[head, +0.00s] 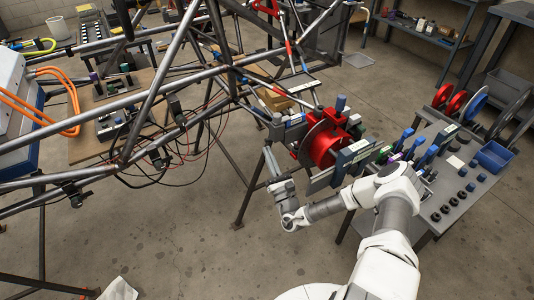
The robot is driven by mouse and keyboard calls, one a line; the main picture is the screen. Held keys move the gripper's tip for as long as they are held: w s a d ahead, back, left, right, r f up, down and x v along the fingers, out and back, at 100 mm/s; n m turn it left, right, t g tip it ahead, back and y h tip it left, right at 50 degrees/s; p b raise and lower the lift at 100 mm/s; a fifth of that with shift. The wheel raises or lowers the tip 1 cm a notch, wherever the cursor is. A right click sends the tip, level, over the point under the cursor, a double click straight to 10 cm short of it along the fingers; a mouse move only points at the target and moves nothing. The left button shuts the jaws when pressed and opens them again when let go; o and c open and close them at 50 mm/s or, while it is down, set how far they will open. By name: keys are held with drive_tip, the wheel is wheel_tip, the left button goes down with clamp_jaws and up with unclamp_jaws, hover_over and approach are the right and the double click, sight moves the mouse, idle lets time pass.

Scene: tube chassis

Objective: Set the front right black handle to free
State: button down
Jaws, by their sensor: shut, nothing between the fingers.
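At the front right corner of the tube chassis (160,75) is a hub with a red caliper-like part (325,140) and a grey disc. A blue knob (340,103) stands above it, and dark labelled plates (352,155) are at its lower right. I cannot single out the black handle with certainty; it is small or hidden among these parts. My gripper (268,156) points up just left of the red part, near the end of the chassis tubes. It looks shut and empty. I cannot tell whether it touches anything.
A grey bench (455,205) at the right holds blue, green and purple tools, black round parts, a blue bin (494,156) and red and blue discs. A dark stand leg (247,195) is left of my gripper. A shelf stands behind. The front floor is mostly clear.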

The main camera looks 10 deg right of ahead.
drive_tip(key=a+f+p+v, duration=0.1)
drive_tip(key=v, duration=0.9)
drive_tip(key=shift+d, duration=0.15)
drive_tip(key=shift+f, duration=0.1)
